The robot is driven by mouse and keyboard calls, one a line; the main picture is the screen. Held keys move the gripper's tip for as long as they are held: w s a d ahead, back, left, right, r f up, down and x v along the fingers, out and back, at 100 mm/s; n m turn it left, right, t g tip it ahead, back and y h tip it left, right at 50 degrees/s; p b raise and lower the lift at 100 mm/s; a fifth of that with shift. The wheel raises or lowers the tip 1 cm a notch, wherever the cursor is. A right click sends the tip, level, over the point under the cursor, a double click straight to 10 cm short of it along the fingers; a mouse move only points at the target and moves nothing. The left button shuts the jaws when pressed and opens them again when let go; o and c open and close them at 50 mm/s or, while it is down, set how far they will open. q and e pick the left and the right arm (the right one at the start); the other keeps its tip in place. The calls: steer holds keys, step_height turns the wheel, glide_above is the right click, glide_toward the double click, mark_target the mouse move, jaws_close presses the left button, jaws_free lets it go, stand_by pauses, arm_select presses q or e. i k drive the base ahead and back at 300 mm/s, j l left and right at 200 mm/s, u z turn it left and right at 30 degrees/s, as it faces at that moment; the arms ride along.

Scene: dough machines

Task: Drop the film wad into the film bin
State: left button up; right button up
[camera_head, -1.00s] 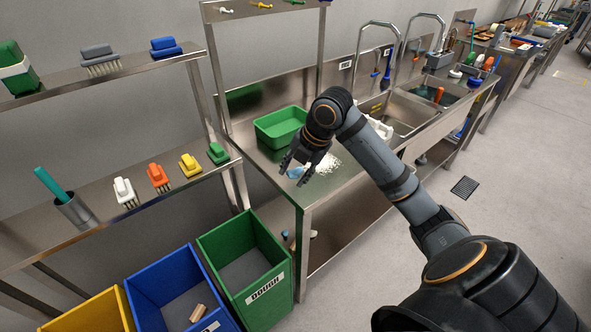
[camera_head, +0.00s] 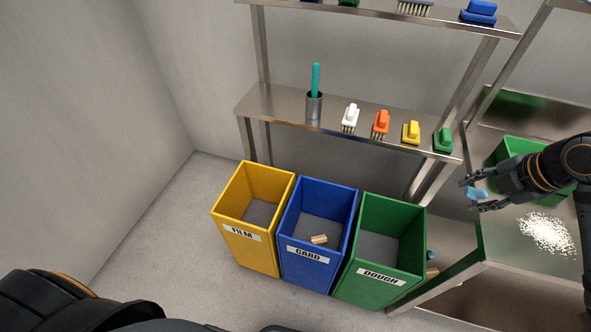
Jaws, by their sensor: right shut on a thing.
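The film wad (camera_head: 477,192) is a small light-blue piece between the fingers of my right gripper (camera_head: 468,195), which is shut on it. The gripper is at the right side of the head view, over the left edge of the steel table and right of the bins. The film bin (camera_head: 252,256) is yellow, open-topped and labelled FILM. It stands on the floor at the left end of the bin row, well to the left of the gripper. The visible part of its inside looks empty. My left gripper is not in view.
The blue CARD bin (camera_head: 308,267), holding a cardboard piece (camera_head: 319,239), and the green DOUGH bin (camera_head: 370,285) stand between the gripper and the film bin. A shelf (camera_head: 275,112) with brushes is behind. The steel table (camera_head: 500,240) carries white crumbs and a green tub (camera_head: 513,147).

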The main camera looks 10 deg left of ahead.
mark_target(260, 205)
steer(key=u, duration=0.85)
steer(key=i+j+z, duration=0.1)
steer(key=j, duration=0.25)
steer(key=i+j+z, duration=0.1)
steer(key=i+j, duration=0.15)
steer(key=i+j+z, duration=0.1)
steer(key=j, duration=0.35)
steer(key=i+j+z, duration=0.1)
steer(key=i+j, duration=0.15)
steer(key=j, duration=0.15)
steer(key=i+j, duration=0.15)
steer(key=j, duration=0.25)
steer(key=i+j+z, duration=0.15)
steer(key=j, duration=0.2)
